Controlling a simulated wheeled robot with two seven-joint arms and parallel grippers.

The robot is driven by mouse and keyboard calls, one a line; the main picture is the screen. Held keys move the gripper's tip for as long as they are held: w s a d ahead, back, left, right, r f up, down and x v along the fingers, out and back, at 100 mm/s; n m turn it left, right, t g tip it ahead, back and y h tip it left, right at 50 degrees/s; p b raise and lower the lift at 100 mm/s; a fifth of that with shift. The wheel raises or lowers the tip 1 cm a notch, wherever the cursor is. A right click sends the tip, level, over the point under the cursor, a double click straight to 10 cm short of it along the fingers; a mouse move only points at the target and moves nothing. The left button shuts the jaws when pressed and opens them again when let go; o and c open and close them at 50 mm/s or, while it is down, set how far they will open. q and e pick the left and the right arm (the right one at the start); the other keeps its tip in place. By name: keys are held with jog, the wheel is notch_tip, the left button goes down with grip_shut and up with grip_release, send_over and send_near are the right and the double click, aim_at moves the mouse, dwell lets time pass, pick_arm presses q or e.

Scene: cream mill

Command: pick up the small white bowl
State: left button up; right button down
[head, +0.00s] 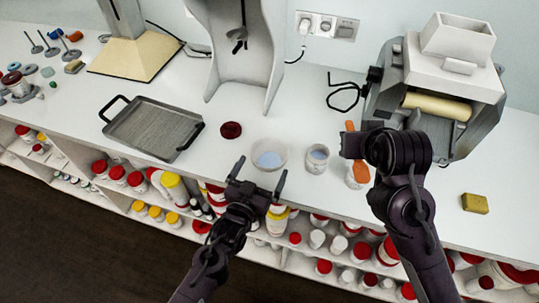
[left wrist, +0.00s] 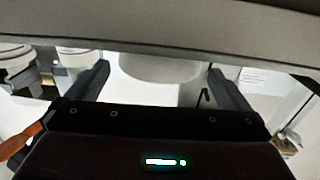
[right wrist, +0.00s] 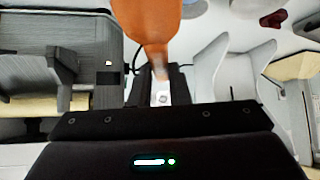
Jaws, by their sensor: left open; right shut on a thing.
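In the left wrist view a pale rounded shape, seemingly the bowl (left wrist: 160,67), shows between the spread fingers, apart from both. My right gripper (head: 350,146) is shut on an orange-handled tool (right wrist: 152,22), right of the bowl. The tool's orange also shows in the head view (head: 358,176), partly hidden by the gripper.
A small grey cup (head: 317,159) stands close right of the bowl, and a dark red disc (head: 231,130) lies to its left. A grey tray (head: 152,130) is further left. A roller machine (head: 440,80) stands at the back right. A yellow sponge-like block (head: 475,203) lies right.

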aim_at(268, 165)
pick_arm(q)
jog(key=x, duration=0.1)
jog(key=p+x, duration=0.1)
jog(key=x, duration=0.1)
jog(key=p+x, duration=0.1)
jog(key=shift+w+r, duration=0.2)
jog(key=shift+r, duration=0.1)
pick_arm(e)
notch_tip(268, 165, up, 2)
jog(key=shift+r, duration=0.1)
pick_arm(q)
jog(key=shift+w+d+f, duration=0.15)
jog(key=shift+w, duration=0.1)
jog(key=shift+c, duration=0.3)
jog(key=shift+s, duration=0.1)
jog(key=shift+c, duration=1.2)
jog(key=c, duration=0.4)
